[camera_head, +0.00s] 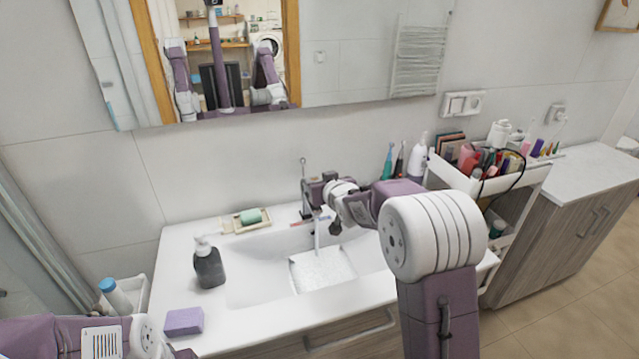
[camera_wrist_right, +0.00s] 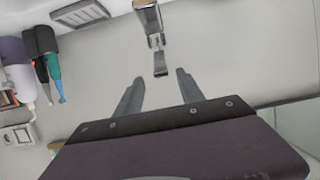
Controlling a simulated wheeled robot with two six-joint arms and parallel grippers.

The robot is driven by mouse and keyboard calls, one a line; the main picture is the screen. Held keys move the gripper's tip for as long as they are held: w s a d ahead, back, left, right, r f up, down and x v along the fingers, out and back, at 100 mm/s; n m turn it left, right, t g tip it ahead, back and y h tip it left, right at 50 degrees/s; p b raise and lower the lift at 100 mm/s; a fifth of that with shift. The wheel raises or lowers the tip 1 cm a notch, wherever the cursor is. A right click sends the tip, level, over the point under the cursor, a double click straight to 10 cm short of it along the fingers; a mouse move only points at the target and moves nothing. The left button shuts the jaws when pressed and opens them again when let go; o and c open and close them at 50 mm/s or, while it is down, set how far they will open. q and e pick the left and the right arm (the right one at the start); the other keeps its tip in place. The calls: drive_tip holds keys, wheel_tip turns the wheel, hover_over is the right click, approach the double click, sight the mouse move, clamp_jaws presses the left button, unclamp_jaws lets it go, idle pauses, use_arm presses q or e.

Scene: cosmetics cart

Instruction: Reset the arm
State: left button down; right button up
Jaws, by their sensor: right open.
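My right arm reaches over the basin from the right. My right gripper (camera_head: 318,209) is at the faucet (camera_head: 303,172) in the head view, partly hidden by its own wrist. In the right wrist view the two fingers of my right gripper (camera_wrist_right: 159,90) are apart with nothing held between them. The faucet (camera_wrist_right: 150,22) is beyond the fingertips there, its narrow end pointing toward the gap. I cannot tell whether they touch. A pale stream falls below the faucet into the basin. Part of my left arm shows at the lower left; its fingers are out of frame.
Toothbrushes and a white bottle (camera_head: 417,157) stand at the back right. A filled white cart (camera_head: 516,178) is beside the counter.

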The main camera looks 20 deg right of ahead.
drive_tip(key=s+f+g, duration=0.4)
drive_tip(key=s+f, duration=0.2)
drive_tip(key=s, duration=0.5)
drive_tip(key=s+a+f+g, duration=0.1)
drive_tip(key=s+f+g, duration=0.3)
drive_tip(key=s, duration=0.8)
drive_tip(key=s+a+f+g, duration=0.1)
drive_tip(key=s+f+g, duration=0.3)
drive_tip(key=s+f, duration=0.4)
drive_tip(key=s, duration=0.4)
drive_tip(key=shift+s+m+g, duration=0.25)
drive_tip(key=shift+m+g, duration=0.05)
idle(4.2)
